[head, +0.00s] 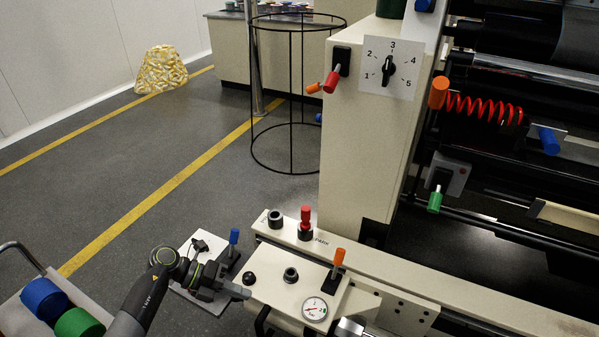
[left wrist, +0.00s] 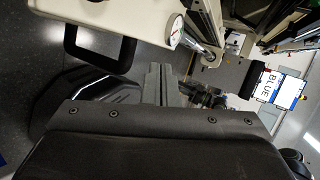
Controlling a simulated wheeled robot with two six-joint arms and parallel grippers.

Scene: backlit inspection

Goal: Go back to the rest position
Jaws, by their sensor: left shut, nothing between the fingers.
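My left gripper (head: 243,292) is at the lower left of the head view, its arm coming in from the bottom left. It is shut and empty, with its tips close to the left edge of the cream control panel (head: 282,291); I cannot tell whether they touch it. In the left wrist view the closed fingers (left wrist: 160,84) point away from the camera, below the panel's underside and black handle. My right gripper is not in view.
The panel carries a pressure gauge (head: 315,309), an orange-tipped lever (head: 338,258) and black knobs. A cream cabinet with a rotary dial (head: 388,70) stands behind. Blue and green rolls (head: 79,323) lie at the lower left. Open floor (head: 190,160) stretches beyond, with a wire basket stand (head: 291,100).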

